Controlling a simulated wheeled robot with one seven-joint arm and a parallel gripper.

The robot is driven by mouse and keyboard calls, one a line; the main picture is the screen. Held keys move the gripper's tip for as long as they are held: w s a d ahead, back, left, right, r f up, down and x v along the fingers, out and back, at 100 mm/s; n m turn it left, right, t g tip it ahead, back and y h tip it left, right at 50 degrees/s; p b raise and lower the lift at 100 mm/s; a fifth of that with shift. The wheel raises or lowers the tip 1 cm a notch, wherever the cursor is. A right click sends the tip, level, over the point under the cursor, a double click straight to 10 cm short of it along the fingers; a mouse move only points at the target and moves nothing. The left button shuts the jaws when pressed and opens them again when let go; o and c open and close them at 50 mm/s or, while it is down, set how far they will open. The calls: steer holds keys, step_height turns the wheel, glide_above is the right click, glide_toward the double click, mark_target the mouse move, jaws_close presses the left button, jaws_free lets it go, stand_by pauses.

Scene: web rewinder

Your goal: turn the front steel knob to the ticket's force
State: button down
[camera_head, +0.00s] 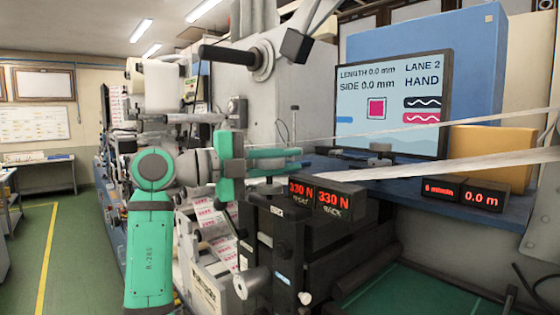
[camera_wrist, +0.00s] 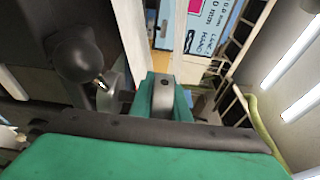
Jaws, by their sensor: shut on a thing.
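My gripper (camera_head: 290,160) reaches in from the left, with its green fingers level above the black tension unit (camera_head: 275,235). In the wrist view my gripper (camera_wrist: 163,98) is shut on a grey steel knob (camera_wrist: 162,103) with a dark hole in its face. In the head view the fingers mostly hide that knob. Two red displays on the unit, the left one (camera_head: 301,190) and the right one (camera_head: 330,200), both read 330 N; their small captions are hard to read. I cannot make out a ticket with a force on it.
A pale web (camera_head: 440,165) crosses at the right. A small counter (camera_head: 480,196) reads 0.0 m. A black rounded part (camera_wrist: 78,55) is close left of the fingers in the wrist view.

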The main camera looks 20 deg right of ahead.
steer(key=shift+s+d+m+g, duration=0.15)
steer(key=shift+s+m+g, duration=0.1)
steer(key=shift+m+g, duration=0.5)
steer(key=shift+s+g, duration=0.1)
steer(key=shift+g, duration=0.25)
steer(key=c, duration=1.7)
jaws_free()
steer(key=shift+a, duration=0.2)
steer(key=a, duration=1)
steer(key=shift+w+a, duration=0.3)
